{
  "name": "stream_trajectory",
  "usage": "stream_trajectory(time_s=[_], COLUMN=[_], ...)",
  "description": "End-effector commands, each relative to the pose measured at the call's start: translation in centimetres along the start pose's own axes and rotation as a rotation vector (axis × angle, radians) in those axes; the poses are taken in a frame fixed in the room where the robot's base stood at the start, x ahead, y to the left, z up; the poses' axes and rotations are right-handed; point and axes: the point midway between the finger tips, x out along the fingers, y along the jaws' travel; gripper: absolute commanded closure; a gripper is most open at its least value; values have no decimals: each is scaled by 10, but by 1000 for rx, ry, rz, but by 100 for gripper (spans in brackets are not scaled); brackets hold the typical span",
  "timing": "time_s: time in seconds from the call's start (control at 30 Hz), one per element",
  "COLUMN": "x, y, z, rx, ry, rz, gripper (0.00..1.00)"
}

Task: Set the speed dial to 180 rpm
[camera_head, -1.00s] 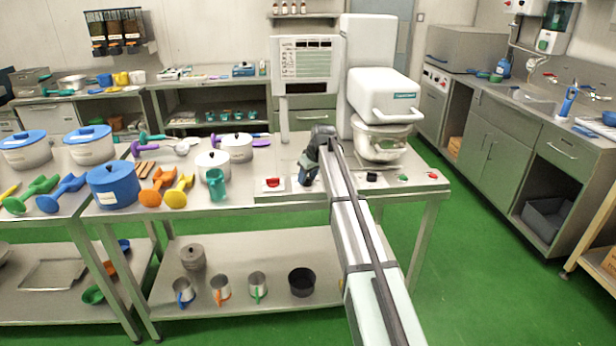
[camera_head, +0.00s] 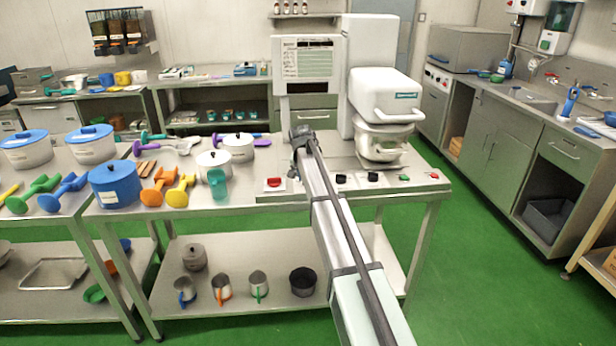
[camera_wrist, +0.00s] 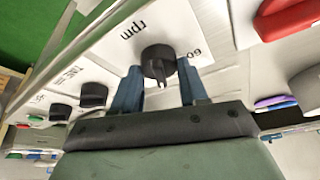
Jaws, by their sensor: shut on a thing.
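The speed dial (camera_wrist: 158,61) is a black round knob with a raised ridge, on a white plate printed "rpm". In the wrist view the lettering is upside down, and part of a number reading "60" shows right of the knob. The ridge points toward the bottom of the picture; the mark it points at is hidden. My gripper (camera_wrist: 160,73) has its two blue fingers on either side of the knob, shut on it. In the head view my arm hides the fingers and this dial.
Two other black knobs (camera_head: 341,178) (camera_head: 373,177) sit right of my arm on the panel. A red switch (camera_head: 274,183) lies to the left, also seen in the wrist view (camera_wrist: 288,18).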

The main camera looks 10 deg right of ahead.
Motion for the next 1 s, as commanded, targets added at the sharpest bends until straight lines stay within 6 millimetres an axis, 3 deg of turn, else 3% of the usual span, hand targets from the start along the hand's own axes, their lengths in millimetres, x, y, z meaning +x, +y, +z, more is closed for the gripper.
stream_trajectory(time_s=[0.5,1.0], x=[1,1], y=[-4,-4], z=[-2,-2], rx=[417,606], ry=[1,0], rz=[173,249], gripper=[87,87])
